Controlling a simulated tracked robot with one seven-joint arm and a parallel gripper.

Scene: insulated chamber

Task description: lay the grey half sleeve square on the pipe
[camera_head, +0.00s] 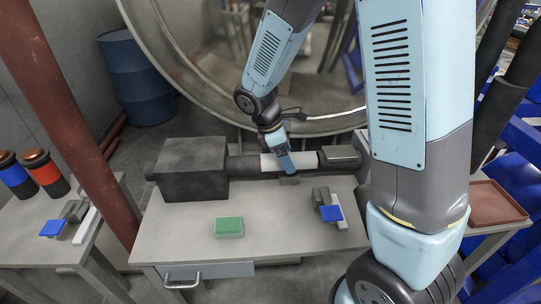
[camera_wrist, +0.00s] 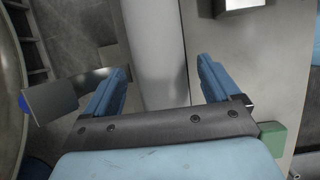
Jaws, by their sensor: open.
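The pipe (camera_head: 243,163) runs left to right along the back of the table, dark at its left part. A pale grey-white cylindrical section (camera_head: 304,160) lies in its middle; I cannot tell if this is the half sleeve or bare pipe. My gripper (camera_head: 286,172) points down at this section, its tip in front of part of it. In the wrist view my gripper (camera_wrist: 160,85) is open, a finger on each side of the pale section (camera_wrist: 158,50), with no clear contact. A grey piece (camera_head: 320,195) stands at the table's right; I cannot tell if it is a half sleeve.
A dark box (camera_head: 193,168) stands at the pipe's left end, a dark block (camera_head: 340,156) at its right. A green block (camera_head: 228,227) lies on the table, with a blue-topped piece (camera_head: 331,213) to the right. A large round rim rises behind.

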